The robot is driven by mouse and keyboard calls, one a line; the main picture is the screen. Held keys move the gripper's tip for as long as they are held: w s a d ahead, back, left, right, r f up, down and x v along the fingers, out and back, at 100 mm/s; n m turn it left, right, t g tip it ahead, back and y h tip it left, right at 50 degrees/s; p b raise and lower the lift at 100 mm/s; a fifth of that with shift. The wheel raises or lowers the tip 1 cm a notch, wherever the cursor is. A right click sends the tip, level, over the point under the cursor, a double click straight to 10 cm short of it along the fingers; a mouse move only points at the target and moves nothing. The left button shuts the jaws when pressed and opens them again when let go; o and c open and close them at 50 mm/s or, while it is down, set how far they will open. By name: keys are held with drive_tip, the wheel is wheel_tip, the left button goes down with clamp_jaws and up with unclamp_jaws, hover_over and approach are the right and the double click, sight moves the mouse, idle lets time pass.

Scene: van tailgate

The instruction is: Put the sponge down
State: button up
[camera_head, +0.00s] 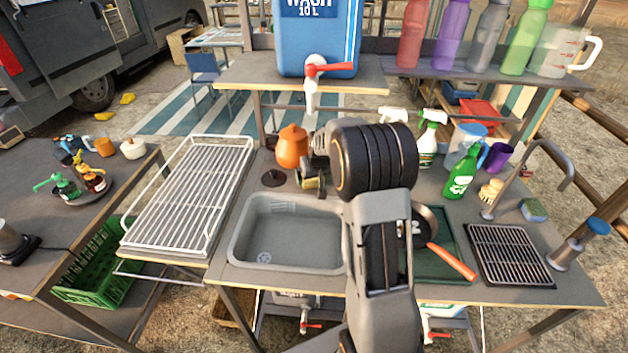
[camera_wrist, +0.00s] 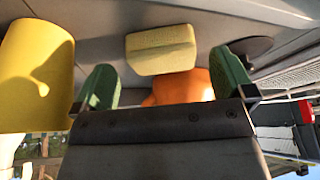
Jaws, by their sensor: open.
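A pale yellow sponge (camera_wrist: 160,50) shows in the wrist view between my gripper's green fingers, with a gap on both sides. It seems to rest on the grey counter. My gripper (camera_wrist: 168,80) is open and not touching it. In the head view, my gripper (camera_head: 311,178) is low over the counter behind the sink, partly hidden by my own arm; the sponge is hard to make out there. A second sponge (camera_head: 533,209), blue and yellow-green, lies on the counter at the right.
An orange pot (camera_head: 292,147) stands just behind my gripper, with a dark round plug (camera_head: 274,178) to its left. The sink (camera_head: 288,232) is in front and the wire rack (camera_head: 190,195) left. A spray bottle (camera_head: 428,140) and a green bottle (camera_head: 463,173) stand right.

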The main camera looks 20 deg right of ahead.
drive_tip(key=shift+v, duration=2.35)
